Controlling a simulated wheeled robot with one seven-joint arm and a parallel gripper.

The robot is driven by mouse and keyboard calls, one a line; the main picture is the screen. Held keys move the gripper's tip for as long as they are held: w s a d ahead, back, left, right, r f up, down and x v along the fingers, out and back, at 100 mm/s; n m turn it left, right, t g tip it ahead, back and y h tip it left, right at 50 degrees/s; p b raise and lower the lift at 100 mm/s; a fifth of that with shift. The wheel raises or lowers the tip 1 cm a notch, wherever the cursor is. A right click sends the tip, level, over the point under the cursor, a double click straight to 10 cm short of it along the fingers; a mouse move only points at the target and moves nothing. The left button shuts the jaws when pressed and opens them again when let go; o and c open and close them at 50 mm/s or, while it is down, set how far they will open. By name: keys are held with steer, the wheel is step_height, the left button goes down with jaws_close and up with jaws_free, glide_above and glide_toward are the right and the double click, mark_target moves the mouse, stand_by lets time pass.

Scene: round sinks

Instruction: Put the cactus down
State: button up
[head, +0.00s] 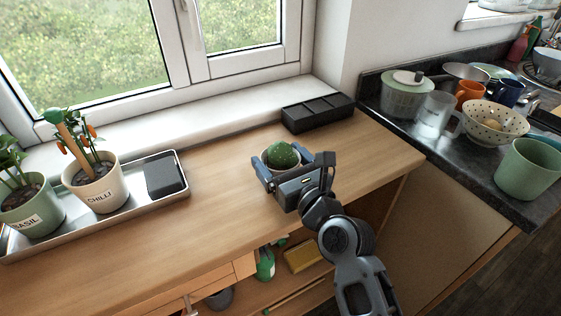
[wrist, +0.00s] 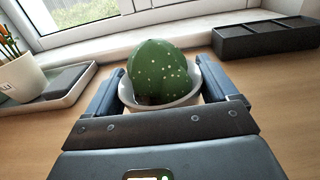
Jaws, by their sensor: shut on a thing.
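The cactus (head: 283,154) is a round green plant with pale dots in a small light pot. In the wrist view the cactus (wrist: 160,72) stands upright in its whitish pot (wrist: 126,93), between the two fingers. My gripper (head: 290,167) is shut on the pot, one finger on each side, over the wooden counter (head: 225,170) near its right part. The pot's underside is hidden by the gripper, so I cannot tell whether it touches the counter.
A metal tray (head: 127,209) at left holds a chilli pot (head: 97,190), a basil pot (head: 33,212) and a dark block (head: 165,175). A black divided box (head: 318,112) stands behind by the windowsill. Dishes crowd the dark worktop (head: 440,150) at right. Counter between tray and gripper is clear.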

steer(key=shift+f, duration=0.1)
steer(key=o, duration=1)
steer(key=shift+o, duration=0.2)
steer(key=v, duration=1.2)
steer(key=shift+r+b, duration=0.2)
steer(key=shift+b, duration=0.15)
